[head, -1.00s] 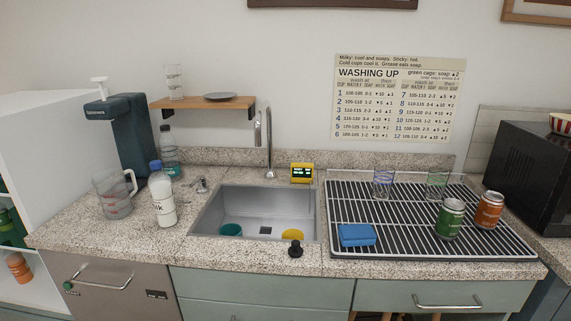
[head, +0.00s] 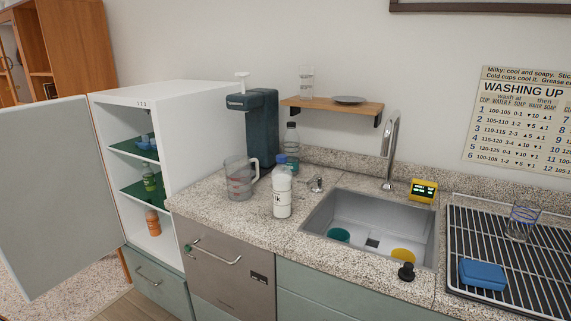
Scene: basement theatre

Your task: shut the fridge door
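The white fridge (head: 185,125) stands at the left end of the counter. Its door (head: 55,190) is wide open, swung out to the left with its inner face showing. Inside are green shelves (head: 133,147) with a blue item (head: 148,142), a green bottle (head: 149,180) and an orange bottle (head: 153,222). Neither of my grippers is in view.
A granite counter (head: 240,220) runs right of the fridge, with a dark dispenser (head: 262,130), a measuring jug (head: 239,180), a milk bottle (head: 282,195) and a sink (head: 375,225). Below are a grey appliance front (head: 228,275) and green drawers. Floor shows under the fridge door.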

